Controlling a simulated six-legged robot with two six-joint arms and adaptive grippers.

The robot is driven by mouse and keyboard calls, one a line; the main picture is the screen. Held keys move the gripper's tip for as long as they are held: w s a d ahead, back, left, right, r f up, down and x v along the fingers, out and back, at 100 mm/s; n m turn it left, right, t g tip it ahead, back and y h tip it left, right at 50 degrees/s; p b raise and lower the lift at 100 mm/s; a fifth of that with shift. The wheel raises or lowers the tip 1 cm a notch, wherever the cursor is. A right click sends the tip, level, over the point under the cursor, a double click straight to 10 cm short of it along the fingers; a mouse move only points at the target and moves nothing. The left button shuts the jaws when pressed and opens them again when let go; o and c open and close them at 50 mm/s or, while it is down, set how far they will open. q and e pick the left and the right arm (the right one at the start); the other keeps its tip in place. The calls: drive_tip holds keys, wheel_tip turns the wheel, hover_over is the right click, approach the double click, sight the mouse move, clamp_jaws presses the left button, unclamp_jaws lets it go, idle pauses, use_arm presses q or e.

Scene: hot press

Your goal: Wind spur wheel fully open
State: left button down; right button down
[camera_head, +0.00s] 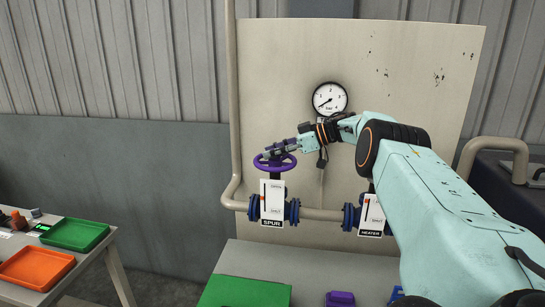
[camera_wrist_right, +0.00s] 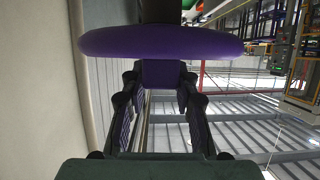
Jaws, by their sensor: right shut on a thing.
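The purple spur wheel (camera_head: 262,163) sits on top of the left valve, whose white plate (camera_head: 272,200) reads SPUR. The plate has a slot with a mark, too small to read surely. My right gripper (camera_head: 283,151) reaches in from the right and is at the wheel's top. In the right wrist view the purple rim (camera_wrist_right: 160,42) spans the upper picture, and a purple part of the wheel lies between the fingertips (camera_wrist_right: 162,77). The gripper is shut on it. My left gripper is not in view.
A heater valve (camera_head: 371,214) sits right of the spur valve on the same pipe, partly behind my right arm. A round gauge (camera_head: 330,98) is on the panel (camera_head: 420,60) above. Green (camera_head: 75,234) and orange trays (camera_head: 36,266) lie on the left table. Floor between tables is clear.

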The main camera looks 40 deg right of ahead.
drive_tip(key=shift+s+d+f, duration=0.15)
drive_tip(key=shift+s+f, duration=0.05)
drive_tip(key=shift+f, duration=0.15)
drive_tip(key=c, duration=1.5)
unclamp_jaws()
drive_tip(key=o, duration=0.5)
drive_tip(key=shift+s+d+r, duration=0.1)
drive_tip(key=shift+s+d, duration=0.05)
drive_tip(key=shift+d, duration=0.05)
drive_tip(key=shift+c, duration=0.2)
drive_tip(key=shift+o, duration=0.2)
drive_tip(key=shift+w+a+r, duration=0.15)
drive_tip(key=shift+w+a, duration=0.05)
drive_tip(key=shift+a, duration=0.05)
drive_tip(key=v, duration=1.2)
drive_tip(key=shift+d, duration=0.2)
